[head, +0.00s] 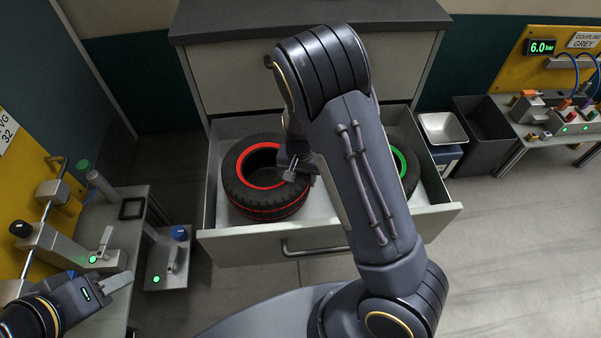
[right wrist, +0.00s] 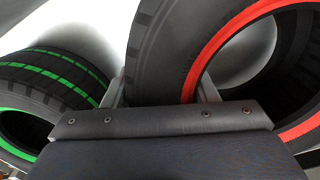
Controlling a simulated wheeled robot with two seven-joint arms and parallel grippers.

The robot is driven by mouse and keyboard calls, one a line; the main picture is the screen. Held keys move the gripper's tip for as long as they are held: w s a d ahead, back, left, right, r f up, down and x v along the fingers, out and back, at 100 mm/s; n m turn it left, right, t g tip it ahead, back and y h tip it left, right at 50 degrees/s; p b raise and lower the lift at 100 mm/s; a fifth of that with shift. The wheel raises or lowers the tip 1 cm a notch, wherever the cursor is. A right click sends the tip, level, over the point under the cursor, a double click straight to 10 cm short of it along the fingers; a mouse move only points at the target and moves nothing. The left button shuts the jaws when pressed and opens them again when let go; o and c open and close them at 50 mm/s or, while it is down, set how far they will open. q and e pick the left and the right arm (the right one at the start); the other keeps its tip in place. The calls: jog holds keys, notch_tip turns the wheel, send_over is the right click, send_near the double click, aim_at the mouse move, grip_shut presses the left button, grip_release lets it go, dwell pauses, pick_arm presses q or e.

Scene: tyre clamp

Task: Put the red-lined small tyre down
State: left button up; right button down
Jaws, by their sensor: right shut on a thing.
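The red-lined small tyre (head: 262,205) is in the left part of the open drawer, lying with its hole up. My right gripper (head: 297,168) is at the tyre's right side, shut on its wall. In the right wrist view the tyre (right wrist: 165,55) passes between the two fingers of the gripper (right wrist: 162,92), one inside the red-lined rim and one outside. Whether the tyre touches the drawer floor is hard to tell. My left gripper (head: 118,283) is at the lower left, away from the tyre; its finger gap cannot be made out.
A green-lined tyre (head: 402,170) sits at the drawer's right, partly behind my right arm; it also shows in the right wrist view (right wrist: 50,85). The drawer (head: 255,250) has raised walls. Benches with fixtures stand left and right. A dark bin (head: 487,135) is at right.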

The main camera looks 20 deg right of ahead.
jog(key=shift+w+f+b, duration=0.1)
jog(key=shift+f+b, duration=0.3)
jog(key=shift+f, duration=1.15)
jog(key=shift+f, duration=0.2)
jog(key=c, duration=0.6)
grip_release()
jog(key=shift+o, duration=0.2)
notch_tip(320, 180, up, 12)
jog(key=p, duration=0.3)
jog(key=shift+r, duration=0.15)
jog(key=s+r+n+t+y, duration=0.2)
jog(key=s+r, duration=0.6)
jog(key=s, duration=0.3)
jog(key=s+r+n+t+y, duration=0.1)
jog(key=s+r+n+t, duration=0.2)
jog(key=s+r, duration=0.5)
jog(key=s, duration=0.3)
jog(key=shift+d+r+t+y, duration=0.2)
jog(key=shift+d+t+y, duration=0.1)
jog(key=shift+y, duration=0.1)
